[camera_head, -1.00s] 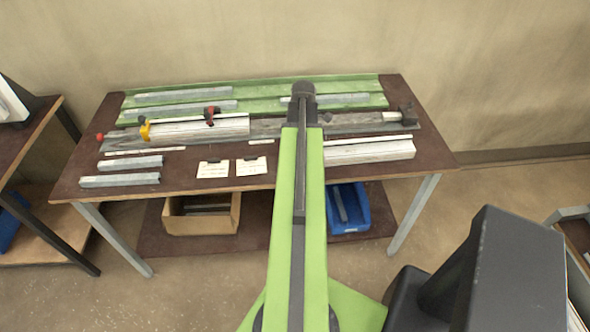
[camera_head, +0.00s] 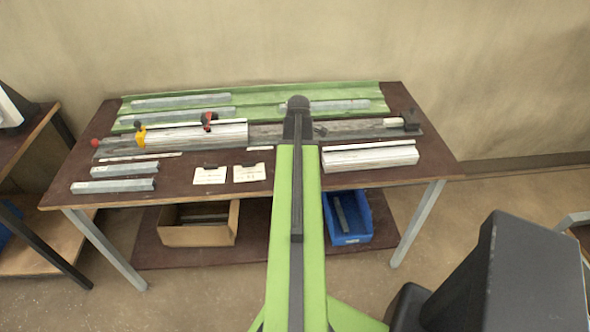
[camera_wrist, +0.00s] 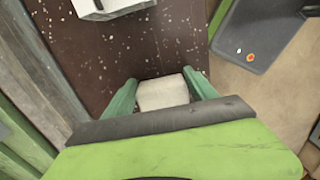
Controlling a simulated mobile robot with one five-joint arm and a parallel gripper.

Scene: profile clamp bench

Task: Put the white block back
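A small white block (camera_wrist: 163,93) sits between the two green fingers of my gripper (camera_wrist: 160,84) in the wrist view. Both fingers appear to press on its sides, and its near end is hidden by the gripper body. In the head view my arm's dark end (camera_head: 298,122) is over the middle of the bench, and my arm hides the fingers and the held block. A grey rail (camera_head: 280,132) runs along the bench, with a dark end clamp (camera_head: 411,120) at its right. A small whitish piece (camera_head: 393,122) lies beside that clamp.
A pale profile (camera_head: 370,156) lies right of my arm; another (camera_head: 195,135) sits on the rail with a yellow clamp (camera_head: 141,136). White cards (camera_head: 250,173) and short grey bars (camera_head: 113,186) lie at front left.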

